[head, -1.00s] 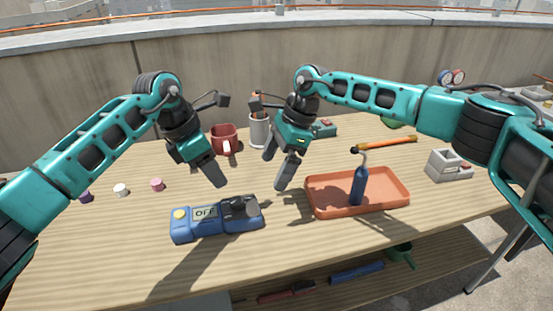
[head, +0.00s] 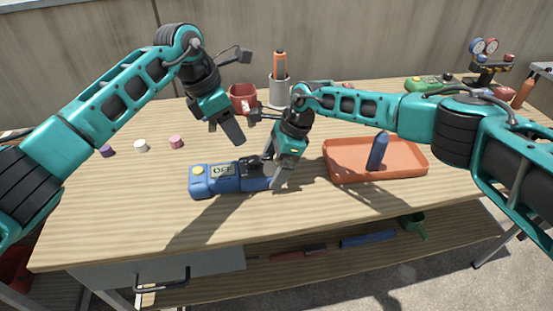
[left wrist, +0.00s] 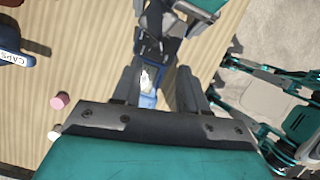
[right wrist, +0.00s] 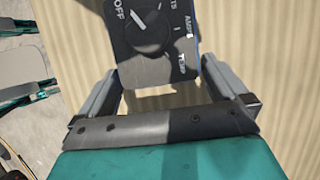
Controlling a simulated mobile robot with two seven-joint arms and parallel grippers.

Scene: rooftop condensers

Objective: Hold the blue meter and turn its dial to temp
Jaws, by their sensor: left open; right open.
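The blue meter (head: 228,184) lies on the bench, and its screen reads OFF. In the head view my right gripper (head: 275,172) covers its dial end. The right wrist view shows the black dial (right wrist: 148,30) with its white pointer towards OFF; TEMP is at the opposite lower right. My right gripper (right wrist: 165,85) is open, its fingers either side of the meter's dial end; I cannot tell whether they touch it. My left gripper (head: 234,134) is open and empty above the meter. The meter (left wrist: 148,99) also shows between its fingers in the left wrist view.
An orange tray (head: 345,172) with an upright blue-handled tool (head: 378,150) stands at the right. Several small caps (head: 140,146) lie at the left. The bench front is clear.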

